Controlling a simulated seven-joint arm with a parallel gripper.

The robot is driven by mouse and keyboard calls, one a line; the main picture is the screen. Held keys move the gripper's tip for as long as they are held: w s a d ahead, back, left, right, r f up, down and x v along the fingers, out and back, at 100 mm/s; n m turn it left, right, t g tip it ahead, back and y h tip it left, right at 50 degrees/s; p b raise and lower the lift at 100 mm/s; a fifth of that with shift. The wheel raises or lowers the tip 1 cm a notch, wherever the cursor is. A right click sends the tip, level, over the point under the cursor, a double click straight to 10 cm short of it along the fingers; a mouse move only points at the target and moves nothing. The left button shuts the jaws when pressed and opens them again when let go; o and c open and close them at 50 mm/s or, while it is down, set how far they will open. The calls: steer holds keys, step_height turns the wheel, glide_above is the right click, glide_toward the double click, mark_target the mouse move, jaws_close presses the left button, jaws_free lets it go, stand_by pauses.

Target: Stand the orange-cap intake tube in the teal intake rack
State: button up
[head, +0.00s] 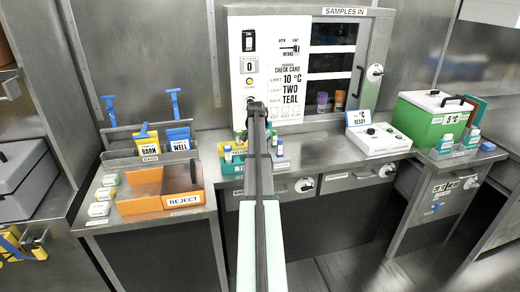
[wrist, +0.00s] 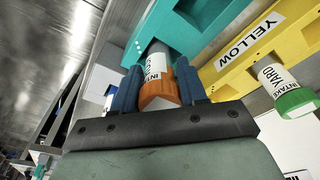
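The orange-cap tube (wrist: 158,92) is between the two blue fingers of my gripper (wrist: 158,68) in the wrist view. The fingers close on its orange cap from both sides. Its white label reads INTAKE, with the rest hard to read. Its dark grey end reaches the teal rack (wrist: 207,22); I cannot tell whether it is in a hole or only in front of it. In the head view the teal rack (head: 226,169) is on the middle counter, partly behind my arm. My gripper and the held tube are hidden there.
An orange REJECT bin (head: 184,201) stands left. A white READY device (head: 375,143) and a green cooler box (head: 428,122) stand right. The check card (head: 291,85) hangs behind.

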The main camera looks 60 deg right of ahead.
steer(key=o, duration=0.4)
steer(key=shift+o, duration=0.2)
steer(key=shift+r, duration=0.1)
steer(key=r, duration=0.3)
steer(key=a+r, duration=0.1)
steer(key=r, duration=0.7)
steer(key=shift+a+r, duration=0.15)
steer(key=shift+a, duration=0.2)
steer(key=shift+r, duration=0.4)
steer(key=shift+a, duration=0.15)
